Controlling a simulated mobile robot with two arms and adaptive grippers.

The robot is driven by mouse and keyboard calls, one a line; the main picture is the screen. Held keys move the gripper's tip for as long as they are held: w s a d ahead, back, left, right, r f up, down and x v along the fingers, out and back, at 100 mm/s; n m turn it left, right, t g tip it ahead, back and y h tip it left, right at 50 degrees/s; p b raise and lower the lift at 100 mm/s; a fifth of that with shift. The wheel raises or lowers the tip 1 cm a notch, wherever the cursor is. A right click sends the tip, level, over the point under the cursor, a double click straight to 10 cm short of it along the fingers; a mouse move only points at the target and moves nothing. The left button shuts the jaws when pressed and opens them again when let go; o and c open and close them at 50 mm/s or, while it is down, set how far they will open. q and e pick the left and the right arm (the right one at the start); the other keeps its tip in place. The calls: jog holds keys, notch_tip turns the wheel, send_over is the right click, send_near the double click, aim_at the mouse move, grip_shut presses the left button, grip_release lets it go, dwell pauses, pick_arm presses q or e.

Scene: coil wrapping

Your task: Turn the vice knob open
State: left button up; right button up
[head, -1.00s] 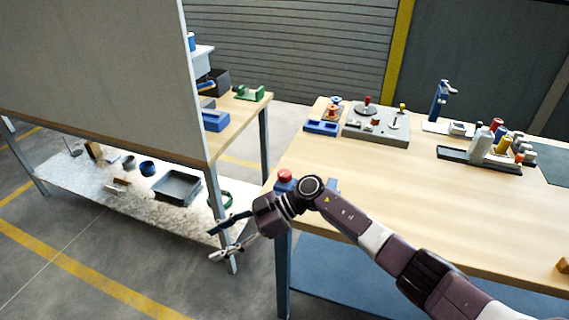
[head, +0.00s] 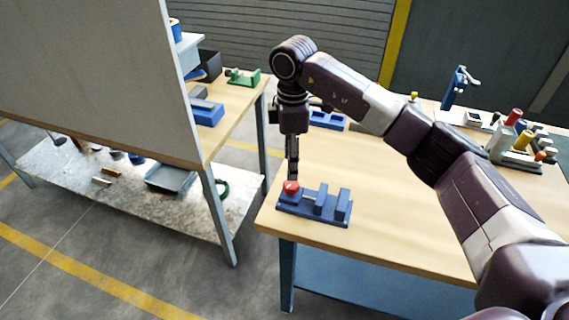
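The blue vice (head: 316,206) sits at the near left corner of the wooden table, its upright jaws toward the right. Its red knob (head: 291,188) is at the left end. My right gripper (head: 292,176) points straight down with its fingertips at the top of the knob. The fingers appear edge-on, so I cannot tell their opening or whether they touch the knob. My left gripper is not in view.
The wooden table (head: 390,212) is clear to the right of the vice. A blue holder (head: 328,120) stands behind, partly hidden by my arm. Bottles and a blue stand (head: 455,88) are at the back right. Another bench with a large grey panel (head: 90,70) stands left.

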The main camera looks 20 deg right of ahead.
aim_at(291, 183)
jog(key=shift+w+d+f, duration=0.1)
jog(key=shift+w+f, duration=0.05)
jog(key=shift+f+p, duration=0.3)
jog(key=shift+f, duration=0.05)
jog(key=f, duration=0.2)
jog(key=s+f+p, duration=0.1)
jog(key=f, duration=0.1)
jog(key=shift+s+f+p, duration=0.1)
jog(key=shift+f+p, duration=0.2)
jog(key=shift+f, duration=0.75)
jog(key=c, duration=1.2)
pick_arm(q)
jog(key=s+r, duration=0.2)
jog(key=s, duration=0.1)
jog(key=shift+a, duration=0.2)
pick_arm(e)
jog(key=shift+o, duration=0.2)
jog(key=shift+w, duration=0.2)
